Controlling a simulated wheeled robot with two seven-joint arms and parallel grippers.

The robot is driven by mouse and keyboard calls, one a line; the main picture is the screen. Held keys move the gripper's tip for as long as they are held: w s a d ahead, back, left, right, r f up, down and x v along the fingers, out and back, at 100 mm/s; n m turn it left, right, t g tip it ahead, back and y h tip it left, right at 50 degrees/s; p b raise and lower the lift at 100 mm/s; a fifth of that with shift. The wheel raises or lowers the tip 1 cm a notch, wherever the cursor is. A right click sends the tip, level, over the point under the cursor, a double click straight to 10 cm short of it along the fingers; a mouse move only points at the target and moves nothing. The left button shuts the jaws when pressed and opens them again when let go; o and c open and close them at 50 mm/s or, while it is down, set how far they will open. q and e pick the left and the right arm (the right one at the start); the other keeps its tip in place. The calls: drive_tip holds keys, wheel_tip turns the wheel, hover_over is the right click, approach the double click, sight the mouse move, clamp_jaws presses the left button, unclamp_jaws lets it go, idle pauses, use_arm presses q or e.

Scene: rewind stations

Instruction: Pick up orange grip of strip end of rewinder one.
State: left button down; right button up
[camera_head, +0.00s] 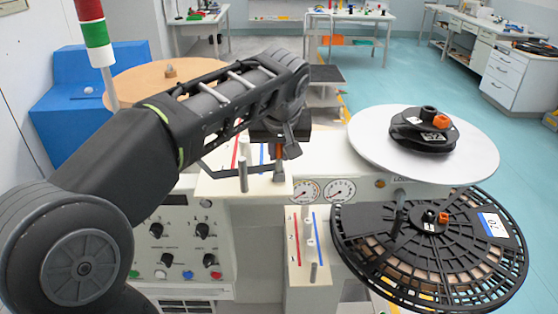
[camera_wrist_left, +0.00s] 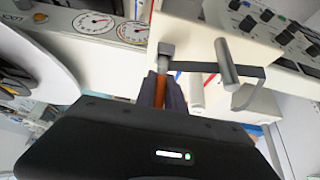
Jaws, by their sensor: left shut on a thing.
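My left arm reaches across the head view to its gripper (camera_head: 279,160), which hangs over the white panel of the rewinder. In the left wrist view the gripper's two dark fingers (camera_wrist_left: 164,92) are closed on the orange grip (camera_wrist_left: 160,90). The grip also shows as a small orange patch in the head view (camera_head: 278,150), largely hidden by the gripper. A dark strip (camera_wrist_left: 205,67) runs from beside the grip past a grey post (camera_wrist_left: 227,65) and bends back beyond it. My right gripper is not in view.
A white disc (camera_head: 470,150) with a black hub stands at the right, above a black slotted reel (camera_head: 505,250). Two round gauges (camera_head: 340,190) and a knob panel (camera_head: 180,240) are on the machine. A tan disc (camera_head: 130,82) and blue box (camera_head: 65,115) are at the left.

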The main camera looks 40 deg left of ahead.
use_arm(q)
drive_tip(key=shift+r, duration=0.1)
idle(0.3)
wheel_tip(320, 180, up, 10)
drive_tip(key=shift+f+p, duration=0.1)
drive_tip(key=shift+p, duration=0.5)
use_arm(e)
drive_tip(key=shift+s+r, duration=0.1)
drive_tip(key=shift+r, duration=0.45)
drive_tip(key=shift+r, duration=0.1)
